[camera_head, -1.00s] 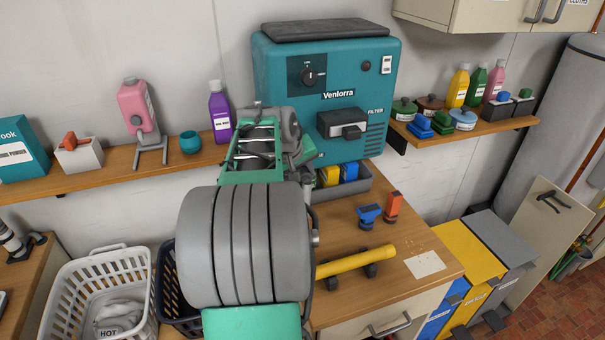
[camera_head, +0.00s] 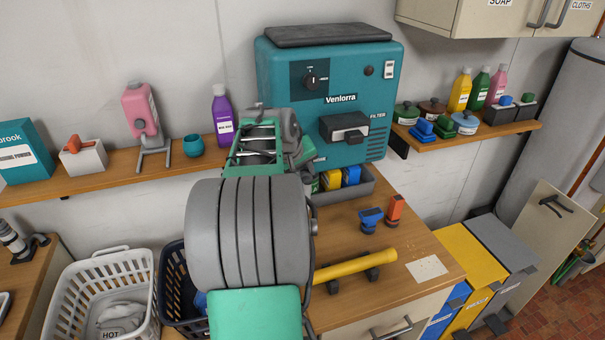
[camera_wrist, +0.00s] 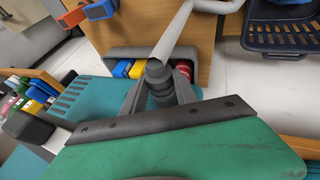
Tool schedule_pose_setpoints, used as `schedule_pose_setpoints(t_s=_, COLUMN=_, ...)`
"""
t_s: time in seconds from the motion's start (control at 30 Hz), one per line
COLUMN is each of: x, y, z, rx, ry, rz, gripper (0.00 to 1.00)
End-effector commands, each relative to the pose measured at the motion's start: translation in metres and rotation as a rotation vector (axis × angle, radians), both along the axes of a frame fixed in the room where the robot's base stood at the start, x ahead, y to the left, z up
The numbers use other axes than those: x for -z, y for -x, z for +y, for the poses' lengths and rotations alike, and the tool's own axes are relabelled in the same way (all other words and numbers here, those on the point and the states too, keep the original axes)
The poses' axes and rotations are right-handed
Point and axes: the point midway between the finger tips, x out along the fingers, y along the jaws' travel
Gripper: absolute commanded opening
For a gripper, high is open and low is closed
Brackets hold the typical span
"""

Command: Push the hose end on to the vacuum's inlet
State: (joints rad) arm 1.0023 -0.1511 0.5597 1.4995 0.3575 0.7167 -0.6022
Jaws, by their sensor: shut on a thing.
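The vacuum (camera_head: 285,85) is a teal cabinet labelled Venlorra, standing against the wall behind the worktop. Its vented teal side also shows at the left of the wrist view (camera_wrist: 90,95). My gripper (camera_wrist: 160,90) is shut on the dark grey hose end (camera_wrist: 158,76), one finger on each side of it. The light grey hose (camera_wrist: 172,38) runs from that end up the wrist view and bends right. In the head view my arm covers the hose end and the lower left front of the vacuum. I cannot make out the inlet in either view.
A grey bin (camera_head: 357,188) with coloured boxes stands by the vacuum's foot. A yellow tube (camera_head: 352,266), a blue tool (camera_head: 370,220) and an orange tool (camera_head: 395,208) lie on the worktop (camera_head: 415,245). A purple bottle (camera_head: 222,117) stands left of the vacuum.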

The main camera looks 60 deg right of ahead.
Motion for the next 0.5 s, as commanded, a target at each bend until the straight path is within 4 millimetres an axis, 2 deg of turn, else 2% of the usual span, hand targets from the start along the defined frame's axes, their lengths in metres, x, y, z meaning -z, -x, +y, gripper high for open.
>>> schedule_pose_setpoints(t_s=0.33, x=-0.0015, y=-0.0015, z=-0.0015, rx=-0.001, ry=0.003, rz=-0.002, gripper=0.00)
schedule_pose_setpoints(t_s=0.37, x=-0.0016, y=-0.0016, z=-0.0016, rx=-0.001, ry=0.003, rz=-0.002, gripper=0.36)
schedule_pose_setpoints(t_s=0.5, x=-0.0012, y=-0.0015, z=-0.0014, rx=-0.001, ry=0.003, rz=-0.001, gripper=0.48)
